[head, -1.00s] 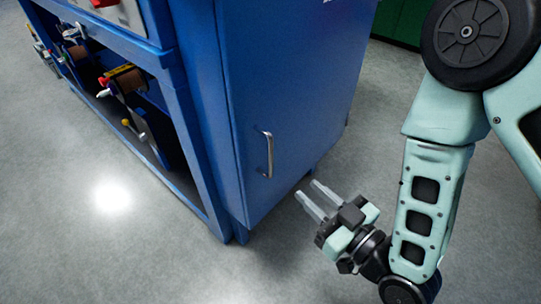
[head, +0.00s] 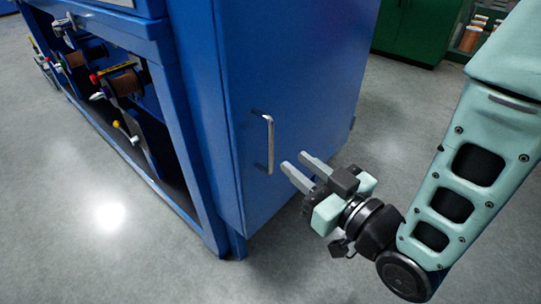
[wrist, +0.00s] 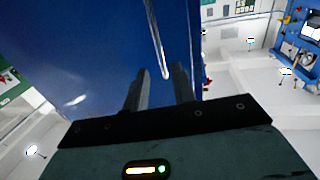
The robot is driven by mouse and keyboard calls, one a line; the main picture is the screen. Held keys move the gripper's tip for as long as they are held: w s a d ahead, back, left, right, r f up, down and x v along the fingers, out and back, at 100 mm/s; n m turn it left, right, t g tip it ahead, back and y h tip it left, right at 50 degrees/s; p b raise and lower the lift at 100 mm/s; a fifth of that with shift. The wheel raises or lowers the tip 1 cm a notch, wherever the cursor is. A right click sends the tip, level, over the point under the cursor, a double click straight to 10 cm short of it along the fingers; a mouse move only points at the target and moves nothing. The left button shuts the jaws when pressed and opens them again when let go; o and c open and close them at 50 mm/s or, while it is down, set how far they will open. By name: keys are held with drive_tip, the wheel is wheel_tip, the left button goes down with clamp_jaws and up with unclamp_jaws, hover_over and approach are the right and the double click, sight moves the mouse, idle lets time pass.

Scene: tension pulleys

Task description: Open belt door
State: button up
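The belt door is the tall blue panel (head: 290,75) on the side of the blue machine, and it looks closed in the head view. A silver vertical bar handle (head: 270,143) is fixed near its left edge. My gripper (head: 294,167) is open and empty, just right of the handle's lower end, with its fingers pointing toward the door. In the wrist view the handle (wrist: 156,40) rises beyond the fingertips (wrist: 160,72) and its lower end lies roughly between them in the picture. I cannot tell whether a finger touches it.
The machine's open left side holds spools (head: 127,83) and pulleys behind a blue frame (head: 188,150). Grey floor (head: 90,235) is clear in front. Green cabinets (head: 415,28) and a shelf of copper spools (head: 470,36) stand at the back right.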

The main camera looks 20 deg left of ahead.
sight(272, 144)
drive_tip(key=shift+f+b, duration=0.3)
drive_tip(key=shift+b, duration=0.25)
drive_tip(key=x, duration=0.9)
drive_tip(key=shift+r+b, duration=0.3)
drive_tip(key=shift+b, duration=0.1)
drive_tip(key=shift+d, duration=0.1)
clamp_jaws()
